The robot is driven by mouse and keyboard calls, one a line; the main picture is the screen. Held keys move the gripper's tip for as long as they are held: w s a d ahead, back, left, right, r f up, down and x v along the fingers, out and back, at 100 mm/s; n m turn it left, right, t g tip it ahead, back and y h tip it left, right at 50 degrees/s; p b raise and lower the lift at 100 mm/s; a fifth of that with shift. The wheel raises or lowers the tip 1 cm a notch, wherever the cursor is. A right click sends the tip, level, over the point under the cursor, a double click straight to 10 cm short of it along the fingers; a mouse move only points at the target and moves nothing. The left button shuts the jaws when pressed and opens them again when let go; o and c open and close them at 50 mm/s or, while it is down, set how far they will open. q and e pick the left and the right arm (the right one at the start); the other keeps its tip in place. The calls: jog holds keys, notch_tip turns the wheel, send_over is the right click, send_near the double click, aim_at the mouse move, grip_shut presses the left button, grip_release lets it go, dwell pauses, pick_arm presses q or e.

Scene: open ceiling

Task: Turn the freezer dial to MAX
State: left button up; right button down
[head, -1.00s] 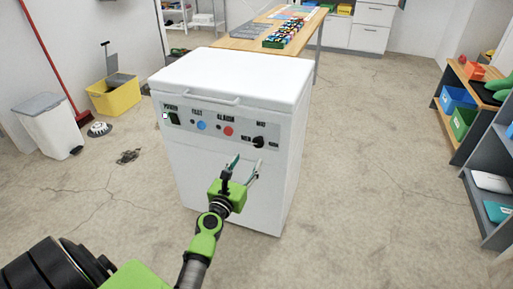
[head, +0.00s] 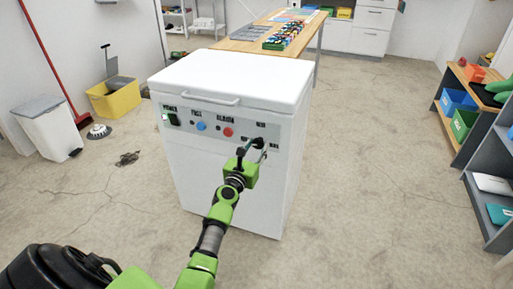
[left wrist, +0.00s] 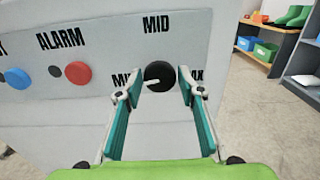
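The white freezer (head: 225,85) stands upright with its lid shut. Its black round dial (left wrist: 158,77) is on the panel's right side, with MID above it and MIN and MAX partly hidden at its left and right. The dial's white mark lies on its left half, toward MIN. My left gripper (left wrist: 159,86) is open, with one teal finger on each side of the dial; I cannot tell whether they touch it. In the head view the left gripper (head: 254,152) is in front of the dial and partly hides it. My right gripper is not in view.
A wooden table (head: 252,42) stands behind the freezer. Shelves (head: 488,150) are at the right. The floor between is clear.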

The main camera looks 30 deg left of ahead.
pick_arm(q)
jog(key=c, duration=0.5)
